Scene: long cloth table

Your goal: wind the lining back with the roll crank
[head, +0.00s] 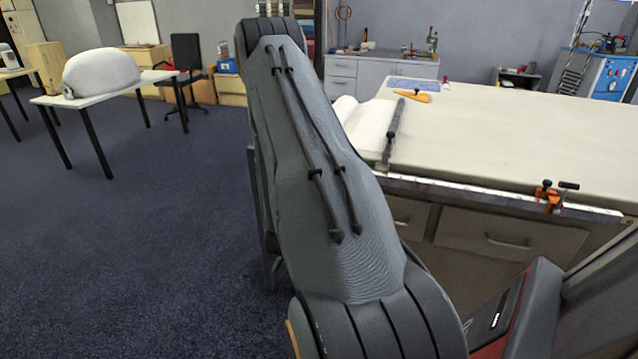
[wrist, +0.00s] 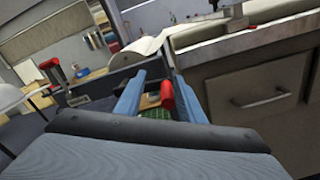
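My gripper (wrist: 159,78) has two blue fingers standing apart with a gap between them. A red handle (wrist: 167,94) shows in that gap, closer to the right finger; I cannot tell whether it touches. Another red-tipped handle (wrist: 48,63) stands farther left on the dark frame. Either may belong to the roll crank; I cannot tell which. The white roll of lining (wrist: 142,47) lies beyond the fingers at the table end. In the head view the lining roll (head: 350,118) is partly hidden behind my arm, which also hides my gripper and the crank.
The long cloth table (head: 510,130) extends to the right, with drawers (head: 510,236) below. A dark bar (head: 393,132) lies across its left end. An orange clamp (head: 549,196) grips the near edge. A side table (head: 100,90) stands left; the floor between is clear.

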